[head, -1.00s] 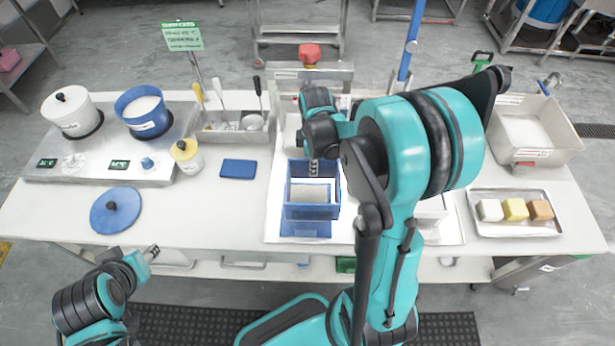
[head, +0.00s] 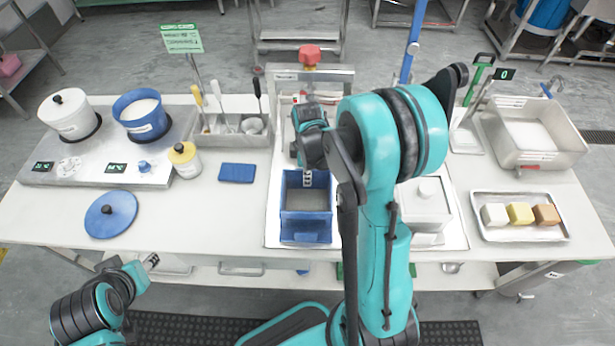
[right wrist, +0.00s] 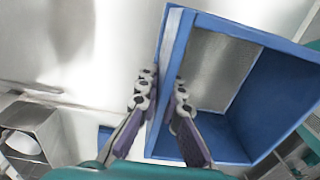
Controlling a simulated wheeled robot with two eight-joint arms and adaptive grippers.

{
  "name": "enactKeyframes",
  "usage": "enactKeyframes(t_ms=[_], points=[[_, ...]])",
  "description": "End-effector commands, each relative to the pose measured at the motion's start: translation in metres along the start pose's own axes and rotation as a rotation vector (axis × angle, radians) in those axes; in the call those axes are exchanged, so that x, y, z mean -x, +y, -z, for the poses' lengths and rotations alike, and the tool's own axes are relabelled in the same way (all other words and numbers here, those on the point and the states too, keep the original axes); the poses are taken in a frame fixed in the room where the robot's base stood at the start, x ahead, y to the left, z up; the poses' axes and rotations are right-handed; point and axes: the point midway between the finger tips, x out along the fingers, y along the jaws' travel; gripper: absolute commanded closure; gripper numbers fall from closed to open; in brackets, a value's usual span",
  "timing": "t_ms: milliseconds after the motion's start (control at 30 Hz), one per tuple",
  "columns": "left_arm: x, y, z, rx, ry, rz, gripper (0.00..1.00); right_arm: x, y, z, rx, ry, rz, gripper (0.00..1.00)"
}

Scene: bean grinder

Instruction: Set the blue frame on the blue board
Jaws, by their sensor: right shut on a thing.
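The blue frame (head: 327,197) is an open, four-walled box above the white tray in the middle of the table. My right gripper (head: 308,178) is shut on its far wall. In the right wrist view the fingers (right wrist: 162,98) straddle one wall of the frame (right wrist: 247,110), and grey metal shows through its opening. A darker blue surface (head: 306,238), seemingly the blue board, shows just below the frame's near side; most of it is hidden. I cannot tell whether they touch. My left gripper (head: 151,261) is off the table's front left edge; its jaw state is unclear.
A flat blue slab (head: 237,172) and a blue lid (head: 111,214) lie to the left. A press with a red knob (head: 309,56) stands behind the frame. A white lidded box (head: 424,205) and a tray of blocks (head: 520,232) are to the right.

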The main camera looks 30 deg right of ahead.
Motion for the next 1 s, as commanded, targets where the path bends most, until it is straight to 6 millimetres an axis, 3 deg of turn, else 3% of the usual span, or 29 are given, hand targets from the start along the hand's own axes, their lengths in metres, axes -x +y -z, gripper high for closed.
enactKeyframes(t_ms=[233,300,333,667,833,1000], points=[[-0.007,0.000,-0.005,0.000,0.000,0.000,0.60,-0.009,0.000,0.000,0.000,0.000,0.000,1.00],[-0.005,0.000,-0.004,0.000,0.000,0.000,0.60,-0.007,0.000,0.000,0.000,0.000,0.000,0.75],[-0.005,0.000,-0.004,0.000,0.000,0.000,0.60,-0.007,0.000,0.000,0.000,0.000,0.000,0.73],[-0.004,0.000,-0.003,0.000,0.000,0.000,0.60,-0.004,0.000,0.000,0.000,0.000,0.000,0.73],[0.009,0.000,0.006,0.000,0.000,0.000,0.60,0.014,0.000,0.000,0.000,0.000,0.000,0.73],[0.019,0.000,0.014,0.000,0.000,0.000,0.60,0.055,-0.001,0.000,0.000,0.000,0.000,0.73]])
